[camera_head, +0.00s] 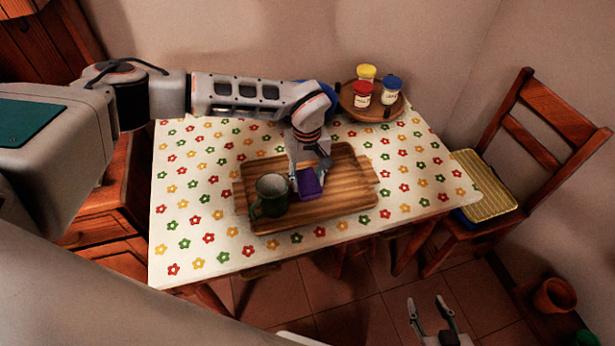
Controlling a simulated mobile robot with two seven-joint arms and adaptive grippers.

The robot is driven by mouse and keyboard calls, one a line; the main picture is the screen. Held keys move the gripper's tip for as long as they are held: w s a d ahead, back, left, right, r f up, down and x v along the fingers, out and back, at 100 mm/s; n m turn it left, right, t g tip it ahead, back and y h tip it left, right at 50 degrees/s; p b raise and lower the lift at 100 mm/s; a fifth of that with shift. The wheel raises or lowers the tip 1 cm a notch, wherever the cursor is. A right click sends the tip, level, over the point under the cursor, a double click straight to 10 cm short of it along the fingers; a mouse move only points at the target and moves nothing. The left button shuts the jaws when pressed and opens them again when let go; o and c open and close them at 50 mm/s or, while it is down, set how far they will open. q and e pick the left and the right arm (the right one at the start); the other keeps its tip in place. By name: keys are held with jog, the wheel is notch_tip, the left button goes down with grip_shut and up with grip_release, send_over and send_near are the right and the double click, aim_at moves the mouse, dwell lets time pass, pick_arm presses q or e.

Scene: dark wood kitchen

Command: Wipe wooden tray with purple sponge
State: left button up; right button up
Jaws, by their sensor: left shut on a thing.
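The wooden tray (345,202) lies on the flowered tablecloth in the middle of the table. My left gripper (308,177) reaches down over the tray and is shut on the purple sponge (310,186). The sponge is at the middle of the tray, at or just above its surface; I cannot tell whether it touches. A dark green mug (270,197) stands on the left part of the tray, close beside the sponge. My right gripper (432,304) is low at the bottom of the view, away from the table, with its fingers apart and nothing between them.
A round wooden tray (350,102) with several lidded jars (391,90) stands at the table's back right. A terracotta pot (553,296) is at the lower right. The tablecloth (195,195) is clear left of the tray.

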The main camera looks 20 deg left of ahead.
pick_arm(q)
jog(key=shift+s+a+r+p, duration=0.1)
jog(key=shift+s+a+p, duration=0.25)
jog(key=shift+a, duration=0.15)
jog(key=shift+s+a+r+p, duration=0.1)
jog(key=shift+s+a+p, duration=0.2)
jog(key=shift+a, duration=0.2)
jog(key=shift+s+a+f+p, duration=0.1)
jog(key=shift+s+a+p, duration=0.35)
jog(key=shift+a, duration=0.25)
jog(key=shift+s+a+f+p, duration=0.1)
jog(key=shift+s+a+p, duration=0.3)
jog(key=shift+a, duration=0.25)
jog(key=shift+s+a+f, duration=0.1)
jog(key=shift+f, duration=0.05)
jog(key=shift+w+d+b, duration=0.2)
jog(key=shift+d+b, duration=0.1)
jog(key=shift+d, duration=0.1)
jog(key=shift+w+d+b, duration=0.55)
jog(key=shift+w+d, duration=0.25)
jog(key=shift+d, duration=0.35)
jog(key=shift+w+d+b, duration=0.55)
jog(key=shift+w+d, duration=0.25)
jog(key=shift+d, duration=0.35)
jog(key=shift+r, duration=0.2)
jog(key=shift+a, duration=0.1)
